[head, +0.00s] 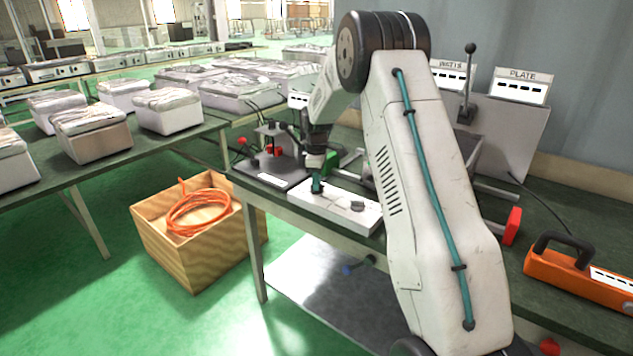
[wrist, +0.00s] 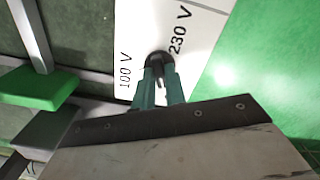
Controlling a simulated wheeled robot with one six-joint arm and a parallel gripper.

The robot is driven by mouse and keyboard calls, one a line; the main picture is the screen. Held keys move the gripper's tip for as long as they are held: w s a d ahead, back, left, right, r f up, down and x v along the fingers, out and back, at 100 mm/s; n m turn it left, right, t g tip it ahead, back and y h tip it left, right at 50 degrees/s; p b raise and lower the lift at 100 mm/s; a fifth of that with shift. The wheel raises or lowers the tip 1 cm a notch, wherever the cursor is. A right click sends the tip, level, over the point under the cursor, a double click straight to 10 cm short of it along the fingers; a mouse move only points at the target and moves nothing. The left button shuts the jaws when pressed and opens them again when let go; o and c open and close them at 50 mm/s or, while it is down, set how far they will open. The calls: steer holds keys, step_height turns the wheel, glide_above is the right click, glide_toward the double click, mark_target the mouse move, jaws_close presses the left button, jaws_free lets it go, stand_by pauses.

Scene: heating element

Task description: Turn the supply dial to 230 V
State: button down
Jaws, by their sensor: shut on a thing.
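The supply dial (wrist: 157,58) is a small black knob on a white panel (wrist: 207,22). In the wrist view it stands between the printed marks "100 V" on its left and "230 V" on its right. My gripper (wrist: 160,82) has teal fingers shut on the dial, one on each side. The fingers hide part of the knob, and I cannot tell which mark it points to. In the head view my gripper (head: 317,187) reaches down onto the left part of the white panel (head: 338,209) at the bench's front edge.
A second dark knob (head: 357,205) sits on the panel's right. A dark stand with red parts (head: 272,165) is left of the panel. A green block (wrist: 40,87) lies beside it in the wrist view. An orange tool (head: 578,277) lies at the right. A wooden crate (head: 160,235) stands on the floor.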

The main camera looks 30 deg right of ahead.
steer(key=m, duration=1.3)
steer(key=shift+m, duration=0.3)
steer(key=m, duration=1.3)
steer(key=shift+m, duration=0.3)
steer(key=m, duration=1.2)
steer(key=shift+m, duration=2.2)
